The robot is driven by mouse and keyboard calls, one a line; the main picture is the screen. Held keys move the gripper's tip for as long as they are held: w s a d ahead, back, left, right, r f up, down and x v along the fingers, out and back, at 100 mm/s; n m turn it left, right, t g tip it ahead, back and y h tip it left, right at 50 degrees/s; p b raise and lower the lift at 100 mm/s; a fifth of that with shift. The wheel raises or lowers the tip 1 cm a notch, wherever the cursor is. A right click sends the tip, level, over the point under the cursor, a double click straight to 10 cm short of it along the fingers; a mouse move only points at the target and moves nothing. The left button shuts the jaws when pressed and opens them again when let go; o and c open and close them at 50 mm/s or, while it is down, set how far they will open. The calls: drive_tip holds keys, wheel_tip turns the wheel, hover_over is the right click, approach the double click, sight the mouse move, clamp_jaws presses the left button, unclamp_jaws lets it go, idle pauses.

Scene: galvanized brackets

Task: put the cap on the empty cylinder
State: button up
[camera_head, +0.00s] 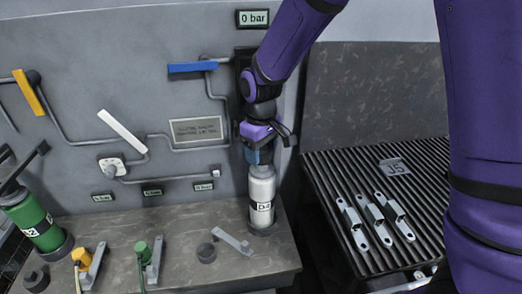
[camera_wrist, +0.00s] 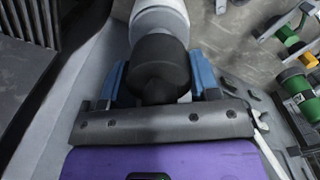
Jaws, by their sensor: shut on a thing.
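A white cylinder (camera_head: 262,190) with a dark label reading "D-4" stands upright on the right end of the grey bench, its foot in a dark round holder. Its white body also shows at the top of the wrist view (camera_wrist: 160,14). My gripper (camera_head: 259,156) is directly above the cylinder, pointing down. In the wrist view its blue fingers (camera_wrist: 160,78) are shut on a black cap (camera_wrist: 160,60), one on each side. The cap lines up with the cylinder's top and appears to meet it. I cannot tell whether it is fully seated.
A green cylinder (camera_head: 36,222) leans at the left. A dark round piece (camera_head: 205,251) and a grey bracket (camera_head: 233,243) lie on the bench. Pipes and a blue lever (camera_head: 193,67) are on the wall close by. A ribbed table (camera_head: 330,170) with metal brackets (camera_head: 374,217) is right.

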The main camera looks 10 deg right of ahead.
idle(0.3)
drive_tip(key=o, duration=1.3)
drive_tip(key=shift+c, duration=0.2)
drive_tip(key=shift+r, duration=0.1)
drive_tip(key=shift+r, duration=3.4)
drive_tip(key=shift+c, duration=0.2)
clamp_jaws()
drive_tip(key=shift+f, duration=2.2)
